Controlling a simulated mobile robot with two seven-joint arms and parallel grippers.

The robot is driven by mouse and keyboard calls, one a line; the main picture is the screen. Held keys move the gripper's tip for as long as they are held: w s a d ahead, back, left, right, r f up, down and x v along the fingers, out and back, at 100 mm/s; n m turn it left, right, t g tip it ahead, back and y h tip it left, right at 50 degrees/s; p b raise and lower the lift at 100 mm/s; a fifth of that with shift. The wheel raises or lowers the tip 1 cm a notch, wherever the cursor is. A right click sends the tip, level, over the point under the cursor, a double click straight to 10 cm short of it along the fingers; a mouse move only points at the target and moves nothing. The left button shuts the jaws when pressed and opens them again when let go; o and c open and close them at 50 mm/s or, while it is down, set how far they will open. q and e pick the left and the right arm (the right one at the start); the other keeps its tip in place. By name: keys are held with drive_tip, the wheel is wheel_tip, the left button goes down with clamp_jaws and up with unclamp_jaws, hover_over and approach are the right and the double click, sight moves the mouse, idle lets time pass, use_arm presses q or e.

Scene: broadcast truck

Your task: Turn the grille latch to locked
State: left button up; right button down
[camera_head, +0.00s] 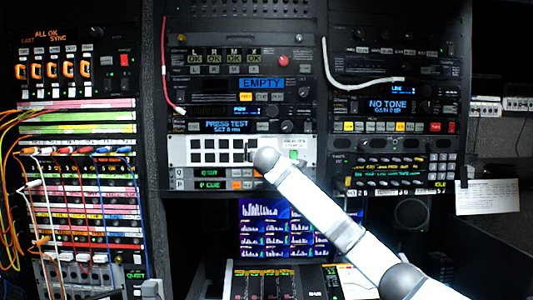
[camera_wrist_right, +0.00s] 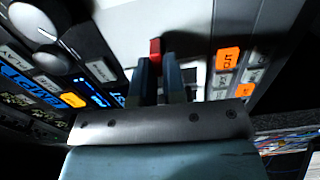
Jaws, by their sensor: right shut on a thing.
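A pale panel (camera_head: 180,151) with rows of black square openings, which looks like the grille, sits in the middle rack. My right arm comes in from the lower right, and its wrist covers the panel's right part. My right gripper (camera_wrist_right: 158,68) is shut on a small red piece (camera_wrist_right: 155,48) at its fingertips, seen in the right wrist view. This appears to be the latch; its base and the latch's angle are hidden by the fingers. In the head view my right gripper (camera_head: 252,149) is mostly hidden behind my wrist. My left gripper is not in view.
Lit buttons and displays surround the panel: a PRESS TEST display (camera_head: 226,126) above and an orange CUT button (camera_wrist_right: 228,58) beside the fingers in the wrist view. A patch bay with cables (camera_head: 80,170) fills the left rack. A white cable (camera_head: 345,82) hangs at the right rack.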

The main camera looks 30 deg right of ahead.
drive_tip(key=shift+n, duration=0.3)
drive_tip(key=c, duration=1.2)
unclamp_jaws()
drive_tip(key=shift+s, duration=0.1)
drive_tip(key=b+v, duration=0.4)
drive_tip(key=v, duration=0.9)
drive_tip(key=shift+s+a, duration=0.2)
drive_tip(key=shift+s, duration=0.1)
